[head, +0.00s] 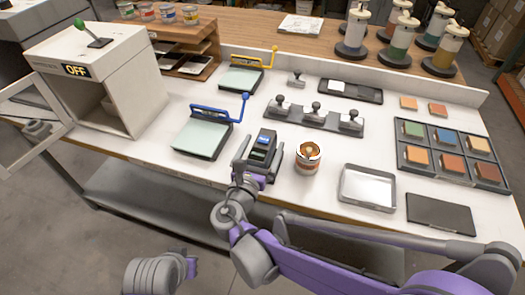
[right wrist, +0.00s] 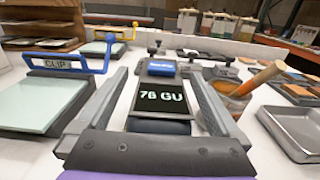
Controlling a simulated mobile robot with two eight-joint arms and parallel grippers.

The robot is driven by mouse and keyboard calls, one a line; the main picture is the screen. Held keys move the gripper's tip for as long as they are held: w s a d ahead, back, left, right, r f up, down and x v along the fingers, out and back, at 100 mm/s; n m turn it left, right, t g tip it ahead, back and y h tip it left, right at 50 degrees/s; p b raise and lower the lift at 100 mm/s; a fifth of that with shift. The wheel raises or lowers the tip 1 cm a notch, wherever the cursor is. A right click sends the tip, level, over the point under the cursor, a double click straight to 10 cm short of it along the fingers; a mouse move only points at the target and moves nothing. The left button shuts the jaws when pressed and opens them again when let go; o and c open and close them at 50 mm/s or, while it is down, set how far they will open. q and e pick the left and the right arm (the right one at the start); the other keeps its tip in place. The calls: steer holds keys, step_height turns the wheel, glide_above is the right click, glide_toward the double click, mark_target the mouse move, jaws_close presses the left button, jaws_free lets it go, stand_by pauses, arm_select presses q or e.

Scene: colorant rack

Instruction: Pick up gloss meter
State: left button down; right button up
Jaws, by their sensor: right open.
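The gloss meter is a small dark device with a blue button and a lit screen reading about "76 GU". It sits on the white table in the head view (head: 264,143) and fills the middle of the right wrist view (right wrist: 160,98). My right gripper (head: 257,152) is open, with one finger on each side of the meter. In the right wrist view the fingers (right wrist: 160,75) straddle it, with a gap visible at the left; contact on the right is unclear.
An open can (head: 307,158) with a brush or stick stands close to the right of the meter. A blue-handled clip board (head: 203,138) lies to the left. A block rack (head: 316,117) is behind. A metal tray (head: 368,187) lies to the right.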

jaws_close()
stand_by(0.5)
